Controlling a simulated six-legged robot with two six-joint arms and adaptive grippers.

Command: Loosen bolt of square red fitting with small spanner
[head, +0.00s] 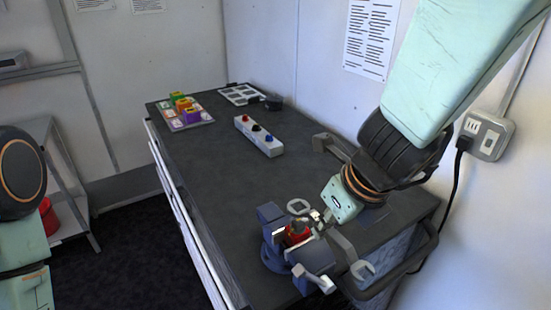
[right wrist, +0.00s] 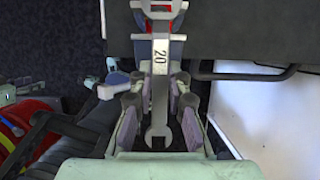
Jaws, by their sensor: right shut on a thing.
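The square red fitting (head: 297,236) sits in a blue vise (head: 271,240) at the table's near corner. Red also shows beside the spanner in the right wrist view (right wrist: 176,27). My right gripper (head: 322,222) is shut on the grey spanner (head: 361,269), marked 20 in the right wrist view (right wrist: 160,62). One end of the spanner lies over the fitting area, and its open-jawed other end points back to my palm. The bolt is hidden, and I cannot tell if the spanner's far end is around it. My left gripper is out of view.
A box with colored knobs (head: 259,136), a tray of colored blocks (head: 187,113) and a grey frame (head: 242,94) stand farther back on the dark table (head: 215,165). A rail (head: 418,252) runs along the near edge. The middle is clear.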

